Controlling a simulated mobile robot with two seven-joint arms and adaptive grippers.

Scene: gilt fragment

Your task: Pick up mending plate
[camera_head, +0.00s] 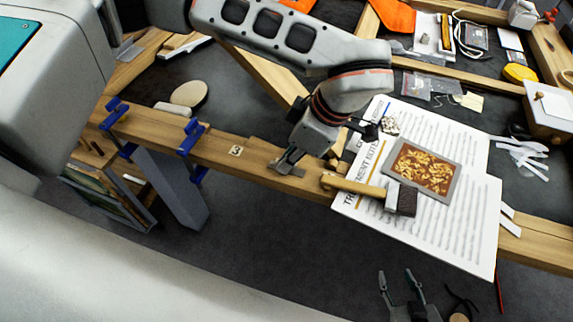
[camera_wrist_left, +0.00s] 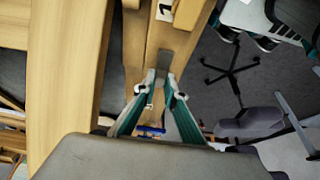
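The mending plate looks to be the small flat grey strip (camera_head: 297,172) on the wooden beam, under my left gripper (camera_head: 285,164) in the head view. In the left wrist view the grey strip (camera_wrist_left: 166,61) extends past the fingertips of my left gripper (camera_wrist_left: 161,79). The fingertips are close together, one on either side of the strip. The frames do not show whether they press on it, and its middle is partly hidden. My right gripper (camera_head: 397,279) is at the bottom of the head view, its two fingers apart with nothing between them.
A hammer (camera_head: 354,186) with a wooden handle lies right of my left gripper. Printed sheets (camera_head: 465,238) and a framed gilt panel (camera_head: 423,170) lie farther right. Blue clamps (camera_head: 190,137) grip the beam at left. A tag marked 3 (camera_head: 236,151) sits on the beam.

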